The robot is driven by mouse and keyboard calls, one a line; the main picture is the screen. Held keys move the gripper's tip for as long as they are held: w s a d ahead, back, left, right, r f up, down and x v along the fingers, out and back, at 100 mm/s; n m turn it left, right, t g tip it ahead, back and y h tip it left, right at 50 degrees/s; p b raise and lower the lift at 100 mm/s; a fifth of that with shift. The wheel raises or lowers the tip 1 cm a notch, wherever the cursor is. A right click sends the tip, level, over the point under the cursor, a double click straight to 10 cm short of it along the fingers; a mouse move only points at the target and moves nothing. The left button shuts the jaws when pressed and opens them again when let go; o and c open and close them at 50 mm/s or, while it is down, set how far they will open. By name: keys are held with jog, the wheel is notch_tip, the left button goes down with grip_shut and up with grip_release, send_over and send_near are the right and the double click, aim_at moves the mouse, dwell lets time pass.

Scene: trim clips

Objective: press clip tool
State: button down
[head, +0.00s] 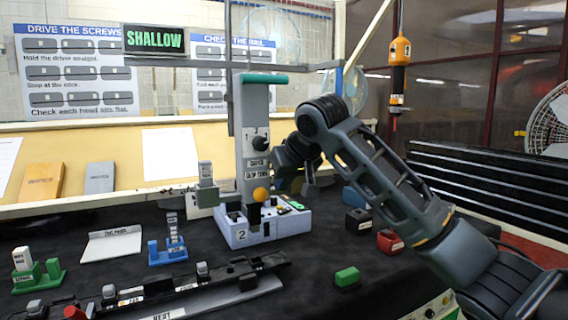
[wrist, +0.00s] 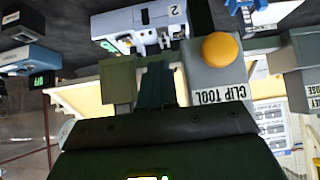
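The clip tool (head: 253,140) is a tall grey column with a green bar on top and an orange-yellow knob (head: 260,194) low on its front. Its pale base (head: 236,233) carries a "2" and small green markings. In the wrist view, inverted, the clip tool (wrist: 215,75) and its knob (wrist: 221,49) are close on the right. In the wrist view my gripper (wrist: 138,78) shows dark parts beside the column; whether the fingers are apart or touch anything is unclear.
A display (head: 154,40) reads "SHALLOW". A green stand (head: 38,277), blue stand (head: 168,252) and dark rail (head: 150,292) lie left and in front. A green block (head: 346,277) and a red box (head: 389,242) lie right. An orange driver (head: 399,62) hangs above.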

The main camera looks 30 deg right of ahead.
notch_tip(320, 180, down, 8)
jog(key=b, duration=0.1)
jog(key=shift+r, duration=0.2)
jog(key=shift+f, duration=0.1)
dwell(0.4)
